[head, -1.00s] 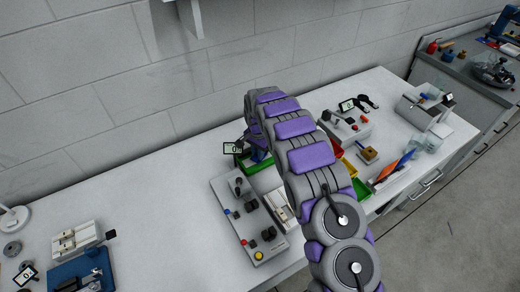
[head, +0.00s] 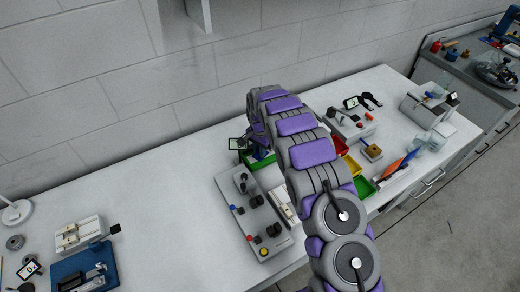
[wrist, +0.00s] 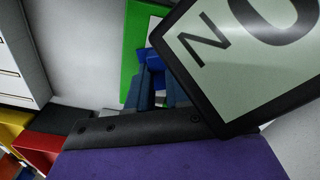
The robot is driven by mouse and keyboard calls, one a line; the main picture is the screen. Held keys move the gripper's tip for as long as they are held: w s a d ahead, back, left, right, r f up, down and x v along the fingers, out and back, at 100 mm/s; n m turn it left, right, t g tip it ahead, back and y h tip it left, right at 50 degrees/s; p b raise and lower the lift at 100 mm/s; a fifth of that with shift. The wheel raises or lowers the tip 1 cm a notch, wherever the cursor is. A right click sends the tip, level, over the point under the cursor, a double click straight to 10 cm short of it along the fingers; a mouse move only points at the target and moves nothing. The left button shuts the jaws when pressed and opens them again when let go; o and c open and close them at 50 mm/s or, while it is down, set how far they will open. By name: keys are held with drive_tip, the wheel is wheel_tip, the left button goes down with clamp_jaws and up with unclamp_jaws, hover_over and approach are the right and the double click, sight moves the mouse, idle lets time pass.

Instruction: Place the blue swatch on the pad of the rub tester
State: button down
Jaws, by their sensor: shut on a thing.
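My gripper (wrist: 152,95) is seen between dark blue fingers in the wrist view, shut on a small blue piece, which looks like the blue swatch (wrist: 152,54). A green tray wall (wrist: 134,40) is behind it, and a display reading "NO" covers part of the view. In the head view my arm hides most of the gripper, which is beside the green bin (head: 247,160) at the back of the bench. A grey unit with knobs and coloured buttons (head: 245,205) stands in front of it. I cannot tell which device is the rub tester or see its pad.
A small display (head: 238,144) stands left of the gripper. Red, yellow and green bins (head: 362,187) are right of my arm. A grey device (head: 350,125) and another boxy device (head: 425,105) stand farther right.

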drive_tip(key=shift+d+f, duration=0.3)
drive_tip(key=shift+d, duration=0.05)
drive_tip(key=shift+s, duration=0.1)
